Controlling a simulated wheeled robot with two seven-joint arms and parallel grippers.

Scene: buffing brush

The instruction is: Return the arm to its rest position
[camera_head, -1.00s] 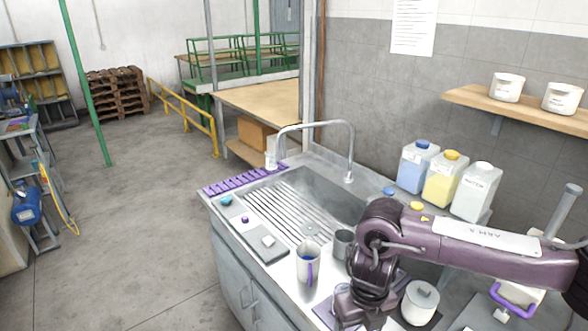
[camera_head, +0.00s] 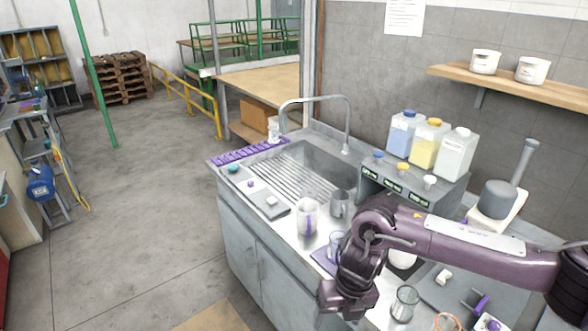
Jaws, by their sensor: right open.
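My right arm (camera_head: 470,245) is purple and comes in from the right edge over the counter. It bends down at its elbow and wrist. My right gripper (camera_head: 343,306) points down in front of the counter's front edge, at the lower middle of the picture. It is open, and no object shows in it. Its fingertips are small and hard to make out. My left arm and left gripper are not in this view.
Near the arm on the counter (camera_head: 285,215) stand a white jug (camera_head: 307,216), a grey mug (camera_head: 340,204), a glass jar (camera_head: 405,303) and a white lidded pot partly hidden by the arm. A dispenser box with several bottles stands behind.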

